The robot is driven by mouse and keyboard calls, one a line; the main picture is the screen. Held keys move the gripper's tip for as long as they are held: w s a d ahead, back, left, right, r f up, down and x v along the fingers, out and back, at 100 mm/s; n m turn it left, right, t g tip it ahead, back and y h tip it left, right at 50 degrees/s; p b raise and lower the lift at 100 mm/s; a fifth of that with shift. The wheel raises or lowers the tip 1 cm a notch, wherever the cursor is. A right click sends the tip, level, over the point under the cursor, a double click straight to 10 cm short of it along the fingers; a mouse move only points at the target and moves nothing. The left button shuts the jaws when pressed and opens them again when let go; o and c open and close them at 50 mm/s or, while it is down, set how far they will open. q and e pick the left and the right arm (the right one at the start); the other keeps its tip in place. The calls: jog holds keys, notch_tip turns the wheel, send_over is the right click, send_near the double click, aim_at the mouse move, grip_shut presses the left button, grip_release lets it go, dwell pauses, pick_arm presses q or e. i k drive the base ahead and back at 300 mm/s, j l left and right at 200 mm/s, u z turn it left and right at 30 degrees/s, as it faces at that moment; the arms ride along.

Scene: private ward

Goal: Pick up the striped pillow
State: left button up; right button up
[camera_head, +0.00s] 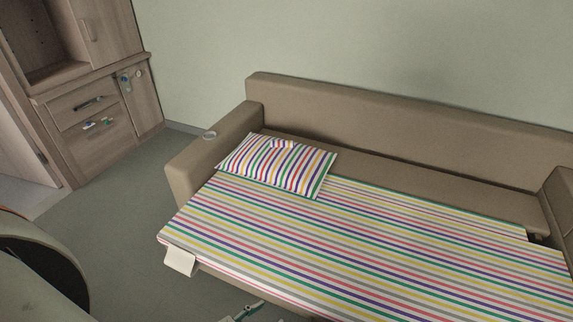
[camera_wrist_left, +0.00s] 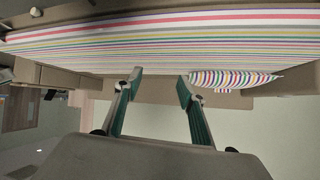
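The striped pillow (camera_head: 279,166) lies flat at the left end of the sofa bed, beside the left armrest, on a striped sheet (camera_head: 360,250). In the left wrist view, which looks upside down, the pillow (camera_wrist_left: 236,79) shows beyond and to the right of the fingers, partly behind the right one. My left gripper (camera_wrist_left: 160,79) is open, with nothing between its two fingers, and is apart from the pillow. Small green and pale parts, seemingly its fingertips, show at the bottom edge of the head view. My right gripper is not in view.
The sofa's left armrest (camera_head: 212,150) and backrest (camera_head: 400,130) border the pillow.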

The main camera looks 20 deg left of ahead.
aim_at(278, 157)
jog(key=u, duration=2.9)
jog(key=i+j+u, duration=0.1)
jog(key=i, duration=0.5)
jog(key=i+j+u, duration=0.1)
jog(key=i, duration=0.5)
jog(key=i+z, duration=0.3)
jog(key=i, duration=1.2)
jog(key=i+z, duration=0.35)
jog(key=i, duration=0.3)
jog(key=i+j+z, duration=0.25)
jog(key=i+z, duration=0.15)
jog(key=i, duration=0.2)
jog(key=i+l+z, duration=0.1)
jog(key=i+z, duration=0.55)
jog(key=z, duration=0.15)
jog(key=i+z, duration=0.4)
jog(key=i+l+z, duration=0.1)
jog(key=i+z, duration=0.25)
jog(key=i, duration=0.25)
jog(key=i+j+z, duration=0.1)
jog(key=i+z, duration=0.3)
jog(key=i, duration=0.25)
